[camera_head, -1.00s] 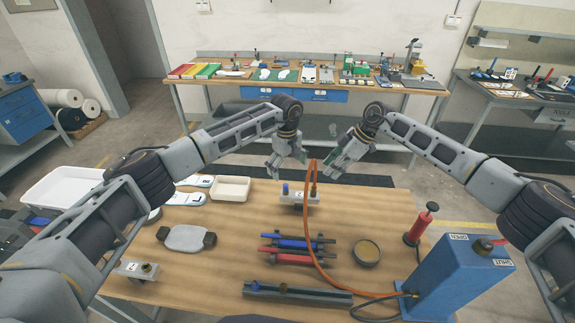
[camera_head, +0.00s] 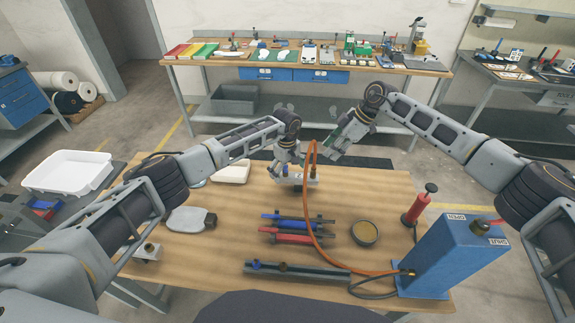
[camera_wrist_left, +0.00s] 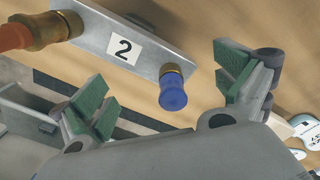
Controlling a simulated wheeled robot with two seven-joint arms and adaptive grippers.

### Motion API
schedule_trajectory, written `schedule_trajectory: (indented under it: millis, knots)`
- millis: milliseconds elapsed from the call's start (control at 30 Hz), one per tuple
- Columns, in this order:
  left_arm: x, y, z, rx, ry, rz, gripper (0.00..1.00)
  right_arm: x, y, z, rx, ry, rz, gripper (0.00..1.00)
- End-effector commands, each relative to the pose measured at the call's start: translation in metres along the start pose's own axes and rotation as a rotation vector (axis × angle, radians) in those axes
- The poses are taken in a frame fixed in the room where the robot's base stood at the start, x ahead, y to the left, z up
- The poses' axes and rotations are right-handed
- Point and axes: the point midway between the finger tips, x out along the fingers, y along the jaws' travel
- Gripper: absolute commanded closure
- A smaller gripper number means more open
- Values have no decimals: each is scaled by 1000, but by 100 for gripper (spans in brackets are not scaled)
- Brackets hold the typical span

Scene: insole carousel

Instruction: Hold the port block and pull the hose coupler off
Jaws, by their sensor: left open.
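The port block (camera_wrist_left: 105,30) is a grey bar labelled "2". In the left wrist view it has a blue cap (camera_wrist_left: 173,95) on one brass port and a brass hose coupler (camera_wrist_left: 55,27) with an orange hose (camera_wrist_left: 13,37) at the other end. In the head view the block (camera_head: 310,182) stands at the table's far edge, partly hidden by my left gripper (camera_head: 287,170). My left gripper is open, its green-padded fingers on either side of the blue cap in the wrist picture; contact is not visible. My right gripper (camera_head: 334,148) hovers behind and right of the hose; its jaw opening is unclear.
The orange hose loops across the table to a blue pump box (camera_head: 450,262). Red and blue tools (camera_head: 290,238), a round tin (camera_head: 364,233) and a grey rail (camera_head: 295,272) lie in front. A white tray (camera_head: 68,172) stands left.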

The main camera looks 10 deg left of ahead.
Motion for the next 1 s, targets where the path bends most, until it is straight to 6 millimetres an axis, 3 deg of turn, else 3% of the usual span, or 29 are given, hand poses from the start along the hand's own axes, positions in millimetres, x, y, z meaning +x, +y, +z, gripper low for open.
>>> schedule_trajectory:
  millis: [200, 533, 1000]
  knots:
    - [12, 0, 0, 0, -1, -1, 1, 0, 0, 0, 0, 0, 0, 64]
    - [13, 0, 0, 0, 0, 0, 1, 0, 0, 0, 0, 0, 0, 64]
    - [13, 0, 1, 0, -1, -1, 61, 0, 0, 0, 0, 0, 0, 64]
